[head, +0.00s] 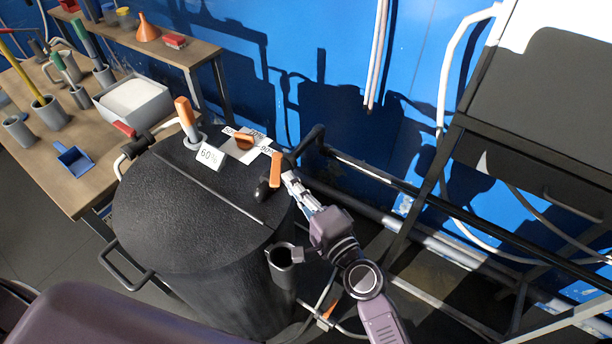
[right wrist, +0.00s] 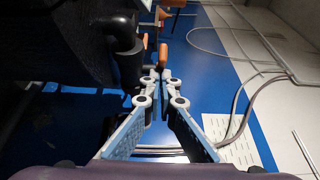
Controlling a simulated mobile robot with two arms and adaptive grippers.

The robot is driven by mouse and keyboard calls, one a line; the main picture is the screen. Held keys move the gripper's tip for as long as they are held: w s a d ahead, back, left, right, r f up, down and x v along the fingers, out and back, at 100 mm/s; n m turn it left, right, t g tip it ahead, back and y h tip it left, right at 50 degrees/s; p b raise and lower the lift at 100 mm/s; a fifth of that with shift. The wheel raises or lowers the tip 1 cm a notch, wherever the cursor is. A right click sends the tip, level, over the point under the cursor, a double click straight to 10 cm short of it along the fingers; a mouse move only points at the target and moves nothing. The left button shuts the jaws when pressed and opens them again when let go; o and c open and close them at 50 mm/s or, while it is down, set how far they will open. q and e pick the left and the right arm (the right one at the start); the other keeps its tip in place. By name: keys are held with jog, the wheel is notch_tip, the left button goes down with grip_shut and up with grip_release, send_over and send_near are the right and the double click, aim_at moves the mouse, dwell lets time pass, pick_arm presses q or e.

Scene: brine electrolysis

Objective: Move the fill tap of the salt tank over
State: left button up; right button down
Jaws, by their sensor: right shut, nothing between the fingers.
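The salt tank (head: 205,235) is a large black drum with a flat lid. A tap with an upright orange handle (head: 276,170) and a black body (head: 263,189) stands at the right edge of the lid. My right gripper (head: 289,178) is shut and empty, its fingertips right beside this orange handle; I cannot tell if they touch. In the right wrist view, the closed fingertips (right wrist: 161,72) point at an orange handle (right wrist: 163,55), with a black pipe (right wrist: 125,50) to the left. My left gripper is not in view.
Another orange handle (head: 184,112) stands at the lid's back, by a 60% card (head: 209,155). A black open tube (head: 281,257) is at the tank's right side. A wooden bench (head: 85,190) with cups and a grey tray (head: 133,104) is left; a metal frame (head: 425,165) is right.

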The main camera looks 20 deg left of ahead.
aim_at(274, 185)
jog(key=shift+s+a, duration=0.5)
jog(key=shift+a, duration=0.4)
jog(key=shift+s+a, duration=0.5)
jog(key=shift+a, duration=0.35)
jog(key=shift+s+a, duration=0.15)
jog(key=shift+a, duration=0.3)
jog(key=shift+a+r, duration=0.15)
